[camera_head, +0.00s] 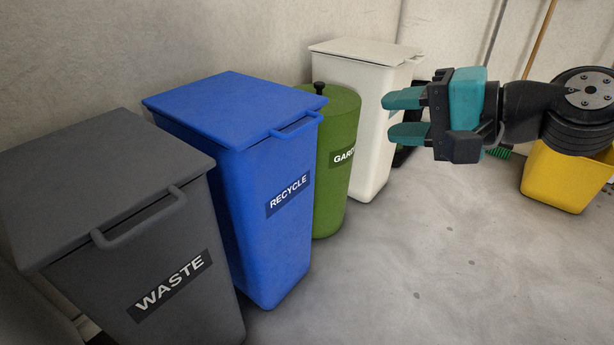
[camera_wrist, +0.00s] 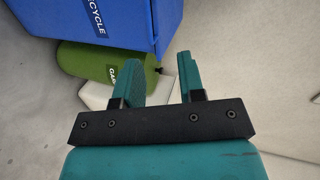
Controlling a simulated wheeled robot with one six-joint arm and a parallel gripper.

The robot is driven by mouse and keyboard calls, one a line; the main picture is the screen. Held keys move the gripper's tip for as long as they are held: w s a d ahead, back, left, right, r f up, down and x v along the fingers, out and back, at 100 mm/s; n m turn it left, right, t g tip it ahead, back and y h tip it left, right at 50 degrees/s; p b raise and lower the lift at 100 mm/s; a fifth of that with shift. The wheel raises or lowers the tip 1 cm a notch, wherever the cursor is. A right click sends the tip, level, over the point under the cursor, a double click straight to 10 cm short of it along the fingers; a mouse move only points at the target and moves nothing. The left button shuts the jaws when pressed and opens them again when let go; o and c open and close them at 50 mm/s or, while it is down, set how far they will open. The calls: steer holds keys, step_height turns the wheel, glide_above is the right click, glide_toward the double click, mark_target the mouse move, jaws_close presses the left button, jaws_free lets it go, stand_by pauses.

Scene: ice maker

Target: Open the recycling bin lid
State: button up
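The blue recycling bin (camera_head: 270,200) stands in the row by the wall, with a "RECYCLE" label on its front. Its flat blue lid (camera_head: 225,105) is closed, and a loop handle (camera_head: 296,127) sticks out from the lid's front edge. My gripper (camera_head: 386,116) is open and empty, to the right of the blue bin and in front of the white bin, its fingers pointing left. In the wrist view the gripper fingers (camera_wrist: 161,80) are apart with nothing between them. Part of the blue bin (camera_wrist: 115,22) shows beyond them; its handle is not clear there.
A grey waste bin (camera_head: 150,262) stands left of the blue bin. A green garden bin (camera_head: 335,165) with a black knob and a white bin (camera_head: 372,140) stand to the right. A yellow bucket (camera_head: 562,178) is at the far right. The floor in front is clear.

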step_height(320, 180, down, 4)
steer(key=w+d+m+t+b, duration=0.1)
steer(key=m+b, duration=0.1)
steer(key=b, duration=0.1)
steer(key=p, duration=1.4)
glide_toward(309, 127)
steer(key=shift+t, duration=0.4)
steer(key=x, duration=0.9)
steer(key=shift+s+a+f, duration=0.1)
steer(key=shift+s+a, duration=0.05)
steer(key=shift+w+a+f+p, duration=0.35)
steer(key=shift+w+a, duration=0.1)
steer(key=shift+a, duration=0.05)
jaws_close()
